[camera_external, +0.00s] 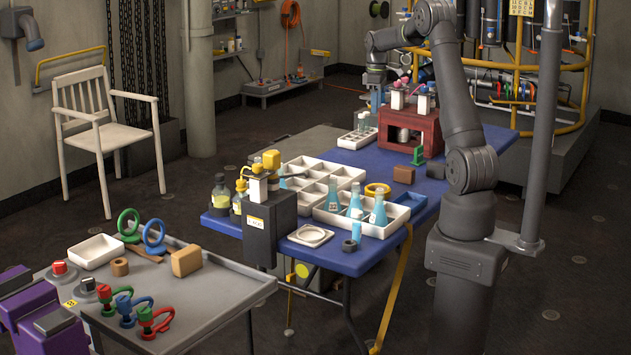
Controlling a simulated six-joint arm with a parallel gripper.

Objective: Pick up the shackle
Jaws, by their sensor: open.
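Several small shackle-like fittings lie on the grey table at the lower left: a green one (123,292), a blue one (133,312) and a red one (156,322), each with a curved loop. I cannot tell for sure which piece is the shackle. A green ring (128,225) and a blue ring (154,237) stand upright farther back on the same table. My gripper (375,100) is open, small in the picture, pointing down at the far end of the blue table. It is well away from these fittings.
The grey table (215,288) also bears a white tray (96,251) and a tan block (186,260). The blue table (345,262) holds blue flasks (378,212), a divided white tray (302,165), a test-tube rack (357,139) and a dark red stand (409,122). A grey post (545,130) rises beside my arm.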

